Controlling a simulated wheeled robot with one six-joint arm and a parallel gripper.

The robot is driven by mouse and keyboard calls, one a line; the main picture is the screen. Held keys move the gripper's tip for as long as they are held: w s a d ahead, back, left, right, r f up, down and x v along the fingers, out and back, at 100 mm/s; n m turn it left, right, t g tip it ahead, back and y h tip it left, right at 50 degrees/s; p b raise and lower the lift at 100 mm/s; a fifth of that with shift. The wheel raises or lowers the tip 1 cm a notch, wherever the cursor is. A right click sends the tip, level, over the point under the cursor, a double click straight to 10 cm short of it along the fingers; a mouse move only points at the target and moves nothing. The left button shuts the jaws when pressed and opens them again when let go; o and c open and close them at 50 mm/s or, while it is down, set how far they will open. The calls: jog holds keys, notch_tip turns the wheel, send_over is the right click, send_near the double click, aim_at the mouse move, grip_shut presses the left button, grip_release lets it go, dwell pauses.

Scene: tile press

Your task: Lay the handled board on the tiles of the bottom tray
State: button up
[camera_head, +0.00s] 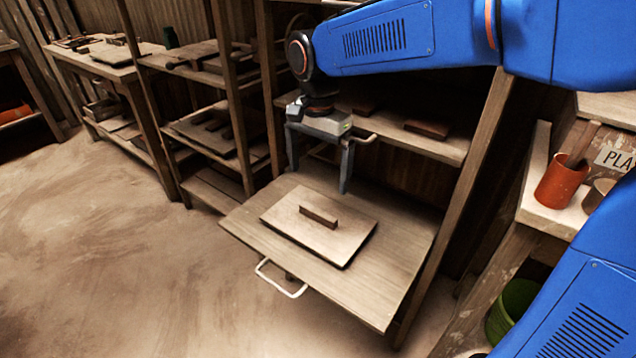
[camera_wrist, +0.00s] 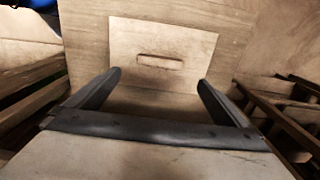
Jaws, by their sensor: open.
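The handled board (camera_head: 345,235) is a pale flat rectangle with a dark bar handle (camera_head: 318,216) on top. It lies flat on the wooden bottom tray (camera_head: 380,285), which sticks out of the rack. I see no tiles around the board, and what is under it is hidden. My gripper (camera_head: 318,178) is open and empty, pointing down above the tray, behind the board and apart from its handle. In the wrist view the board (camera_wrist: 195,45) and its handle (camera_wrist: 160,61) show ahead of the open fingers (camera_wrist: 160,78).
The tray has a white pull handle (camera_head: 281,279) at its front. A shelf with dark blocks (camera_head: 427,128) is behind my gripper. At right, a bench holds an orange pot (camera_head: 560,182), with a green bucket (camera_head: 512,305) below. The floor at left is clear.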

jog(key=shift+r, duration=0.35)
jog(key=s+d+n+t, duration=0.15)
jog(key=s+d, duration=0.25)
jog(key=d, duration=0.4)
jog(key=s+d+n+t, duration=0.15)
jog(key=s+d, duration=0.25)
jog(key=d, duration=0.4)
jog(key=s+d+f+n+t, duration=0.1)
jog(key=s+d+f+n, duration=0.3)
jog(key=s+d, duration=0.7)
jog(key=shift+s+f+n+t, duration=0.3)
jog(key=shift+s+f+t, duration=0.1)
jog(key=shift+s+f, duration=0.35)
jog(key=shift+s+r, duration=0.1)
jog(key=shift+r, duration=0.05)
